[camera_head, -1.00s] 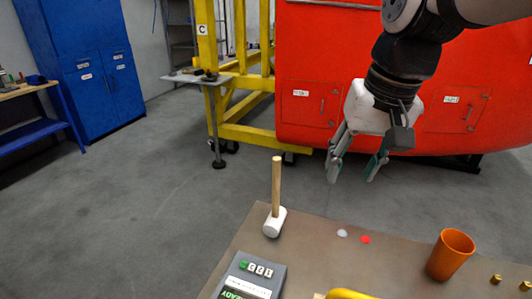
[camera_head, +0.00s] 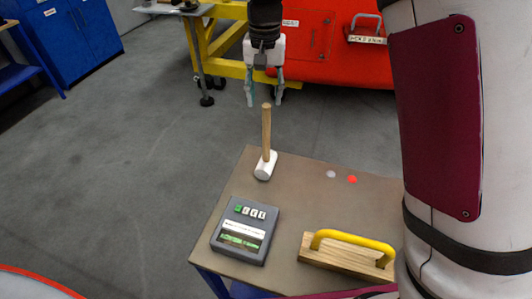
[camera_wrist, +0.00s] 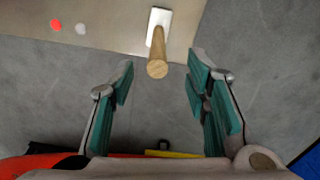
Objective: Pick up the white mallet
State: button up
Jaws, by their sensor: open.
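The white mallet (camera_head: 265,166) stands on its white head near the far left edge of the table, with its wooden handle (camera_head: 266,128) pointing up. My gripper (camera_head: 264,104) is open and empty, right above the top of the handle. In the wrist view the mallet's head (camera_wrist: 159,22) rests on the table and the handle's round end (camera_wrist: 157,69) points toward the camera. There the handle end lies ahead of and between the two open fingers (camera_wrist: 160,78), apart from both.
The brown table (camera_head: 300,190) holds a grey device (camera_head: 245,231) with small buttons and a wooden block with a yellow handle (camera_head: 350,250). A white disc (camera_head: 331,174) and a red disc (camera_head: 352,180) lie right of the mallet. Yellow framing and a red body stand behind.

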aim_at(266, 119)
jog(key=f, duration=0.3)
jog(key=f+p, duration=0.1)
jog(key=f, duration=0.5)
jog(key=shift+w+d+p, duration=0.2)
jog(key=shift+w+p, duration=0.15)
jog(key=shift+p, duration=0.05)
jog(key=shift+r, duration=0.1)
grip_shut()
